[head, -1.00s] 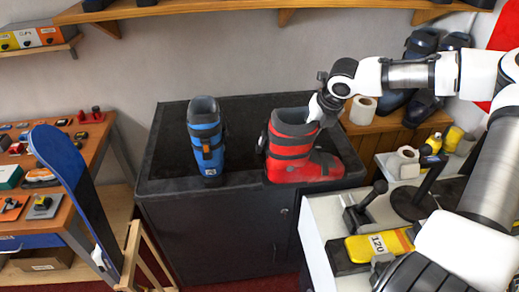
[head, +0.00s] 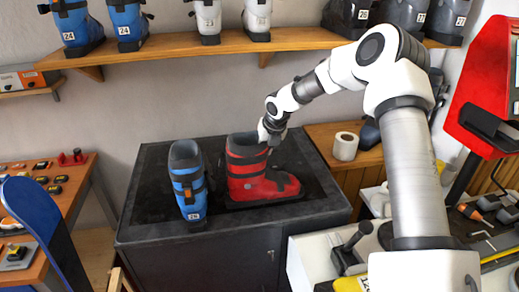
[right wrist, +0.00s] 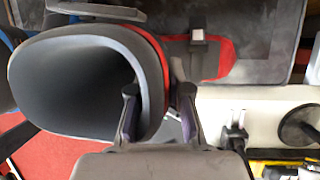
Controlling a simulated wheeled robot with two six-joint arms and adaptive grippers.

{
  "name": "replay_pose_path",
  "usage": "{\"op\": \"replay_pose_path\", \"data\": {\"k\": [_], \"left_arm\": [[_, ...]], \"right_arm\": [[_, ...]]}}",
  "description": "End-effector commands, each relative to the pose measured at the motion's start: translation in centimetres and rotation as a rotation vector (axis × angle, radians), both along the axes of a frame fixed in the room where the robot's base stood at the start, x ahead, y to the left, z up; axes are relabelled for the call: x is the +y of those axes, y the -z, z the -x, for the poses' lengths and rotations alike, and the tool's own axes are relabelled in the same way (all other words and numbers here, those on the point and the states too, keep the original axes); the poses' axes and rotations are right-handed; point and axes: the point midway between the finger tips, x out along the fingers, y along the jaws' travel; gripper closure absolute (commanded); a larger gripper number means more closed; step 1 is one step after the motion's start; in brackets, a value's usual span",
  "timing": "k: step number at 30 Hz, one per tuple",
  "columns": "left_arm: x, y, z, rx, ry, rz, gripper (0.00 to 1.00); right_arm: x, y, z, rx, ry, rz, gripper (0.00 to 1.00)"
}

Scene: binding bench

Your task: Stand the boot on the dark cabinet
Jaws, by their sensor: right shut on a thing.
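The red boot (head: 255,178), with dark grey straps and cuff, is upright over the top of the dark cabinet (head: 140,232), its toe to the right. Its sole is at or very close to the cabinet top; I cannot tell if it touches. In the right wrist view the fingers (right wrist: 157,112) straddle the cuff wall, one inside the dark opening (right wrist: 85,80). A blue boot (head: 187,180) stands upright on the cabinet, left of the red one. My left gripper is not in view.
A wooden shelf (head: 180,45) with several boots runs above. A white roll (head: 345,146) sits on a wooden bench at right. A pale worktop (head: 310,255) with tools is front right. A blue board (head: 40,225) stands at left. The cabinet top is bare behind the boots.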

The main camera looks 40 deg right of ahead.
Motion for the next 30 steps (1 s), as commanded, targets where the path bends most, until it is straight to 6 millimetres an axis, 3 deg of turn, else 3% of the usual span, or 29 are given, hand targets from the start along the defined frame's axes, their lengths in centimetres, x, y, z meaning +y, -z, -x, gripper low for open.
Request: {"op": "replay_pose_path", "data": {"k": [6,13,20,21,22,23,30], "left_arm": [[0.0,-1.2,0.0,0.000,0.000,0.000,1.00],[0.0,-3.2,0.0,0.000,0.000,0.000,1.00],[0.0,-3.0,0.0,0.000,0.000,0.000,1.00],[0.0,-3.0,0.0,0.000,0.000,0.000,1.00],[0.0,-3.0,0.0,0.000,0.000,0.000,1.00],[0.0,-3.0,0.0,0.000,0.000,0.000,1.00],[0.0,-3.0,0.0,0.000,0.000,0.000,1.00]], "right_arm": [[0.1,0.1,-2.5,-0.002,0.000,0.001,1.00],[0.1,2.9,-2.6,0.001,0.002,-0.001,1.00],[0.1,3.7,-2.6,-0.002,0.002,-0.001,1.00],[0.2,3.9,-2.4,0.002,0.001,-0.002,0.72],[0.2,3.9,-2.4,0.002,0.001,-0.002,0.61],[0.2,3.9,-2.4,0.002,0.001,-0.002,0.57],[0.1,3.8,-2.4,0.002,0.001,-0.002,0.57]]}}
